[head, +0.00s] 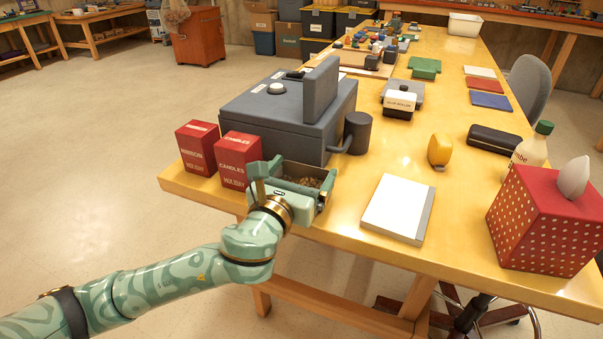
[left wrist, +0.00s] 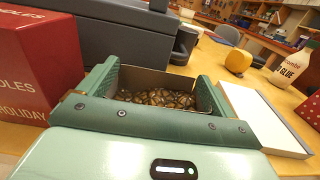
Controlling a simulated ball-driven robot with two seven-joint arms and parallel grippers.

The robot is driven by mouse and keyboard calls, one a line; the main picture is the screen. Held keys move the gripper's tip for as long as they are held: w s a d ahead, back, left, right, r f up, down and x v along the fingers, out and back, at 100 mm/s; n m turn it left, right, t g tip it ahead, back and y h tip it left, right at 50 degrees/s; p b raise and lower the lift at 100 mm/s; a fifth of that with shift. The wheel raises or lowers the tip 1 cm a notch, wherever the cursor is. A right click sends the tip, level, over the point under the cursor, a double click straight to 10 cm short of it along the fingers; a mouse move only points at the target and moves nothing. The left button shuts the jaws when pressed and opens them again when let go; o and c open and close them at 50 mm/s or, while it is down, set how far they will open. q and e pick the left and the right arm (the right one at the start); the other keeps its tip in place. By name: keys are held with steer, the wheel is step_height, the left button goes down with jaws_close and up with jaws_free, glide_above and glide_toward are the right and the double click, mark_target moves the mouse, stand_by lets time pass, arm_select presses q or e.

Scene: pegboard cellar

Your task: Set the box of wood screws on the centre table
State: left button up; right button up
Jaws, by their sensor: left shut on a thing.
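The box of wood screws (head: 302,169) is a small open-topped box with brown screws in it, at the table's near edge in the head view. In the left wrist view the box (left wrist: 150,77) sits between my green fingers. My left gripper (head: 293,186) is shut on it, a finger on either side. The box looks upright; its underside is hidden, so I cannot tell whether it touches the table. The centre table (head: 400,160) is the long yellow wooden one. My right gripper is not in view.
A grey machine (head: 275,115) with a crank is just behind. A white notepad (head: 398,208) lies to the right, with a yellow object (head: 440,150), a glue bottle (head: 530,148) and a red tissue box (head: 545,222) beyond.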

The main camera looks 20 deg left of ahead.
arm_select(q)
steer(key=o, duration=1.1)
steer(key=shift+s, duration=0.2)
steer(key=s+p, duration=0.4)
steer(key=s, duration=0.7)
steer(key=shift+s+a, duration=0.15)
steer(key=shift+s, duration=0.2)
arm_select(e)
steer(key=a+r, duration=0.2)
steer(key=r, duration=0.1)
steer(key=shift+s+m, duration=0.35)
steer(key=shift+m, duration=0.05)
